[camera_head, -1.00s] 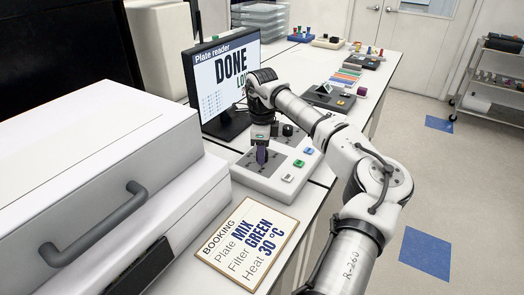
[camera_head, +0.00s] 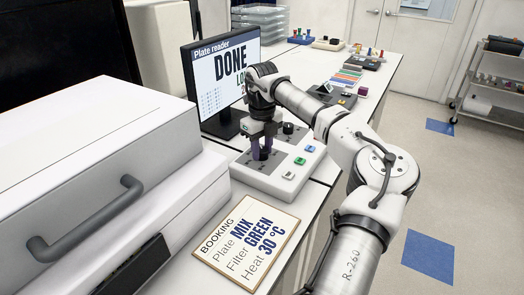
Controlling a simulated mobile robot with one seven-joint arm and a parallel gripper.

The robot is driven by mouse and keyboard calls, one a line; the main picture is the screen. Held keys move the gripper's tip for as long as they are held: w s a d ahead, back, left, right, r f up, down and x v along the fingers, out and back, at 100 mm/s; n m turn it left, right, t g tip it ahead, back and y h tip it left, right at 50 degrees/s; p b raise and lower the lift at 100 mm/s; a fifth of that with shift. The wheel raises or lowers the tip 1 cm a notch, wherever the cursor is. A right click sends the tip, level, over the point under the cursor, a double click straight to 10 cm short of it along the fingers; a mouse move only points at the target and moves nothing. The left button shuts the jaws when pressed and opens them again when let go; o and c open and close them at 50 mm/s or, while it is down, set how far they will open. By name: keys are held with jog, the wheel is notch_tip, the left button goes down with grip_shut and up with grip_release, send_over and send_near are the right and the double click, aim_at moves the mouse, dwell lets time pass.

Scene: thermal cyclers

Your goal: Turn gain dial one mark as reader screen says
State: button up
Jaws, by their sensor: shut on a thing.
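The plate reader screen (camera_head: 222,72) reads "Plate reader", "DONE" and a line starting "LO"; my arm hides the rest of that line. The control box (camera_head: 275,182) stands on the bench in front of the screen. Two dark dials show on it. My gripper (camera_head: 262,152) points down over the nearer dial (camera_head: 264,154) and is shut on it, with a finger on each side. The farther dial (camera_head: 288,128) stands free behind it. A green button (camera_head: 288,174), a white button (camera_head: 299,162) and a blue button (camera_head: 309,149) line the box's right side. The dial's marks are mostly hidden.
A booking card (camera_head: 247,241) lies in front of the box, reading Plate MIX, Filter GREEN, Heat 30 °C. A large white instrument (camera_head: 90,170) with a grey handle fills the left. Racks and other small devices (camera_head: 341,97) stand farther along the bench.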

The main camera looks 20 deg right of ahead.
aim_at(262, 149)
jog(key=shift+m+b, duration=0.35)
jog(key=shift+m, duration=1.25)
jog(key=o, duration=1)
jog(key=shift+r, duration=0.15)
notch_tip(262, 149, up, 14)
jog(key=shift+f+b, duration=0.2)
jog(key=shift+b, duration=0.75)
jog(key=shift+r, duration=0.1)
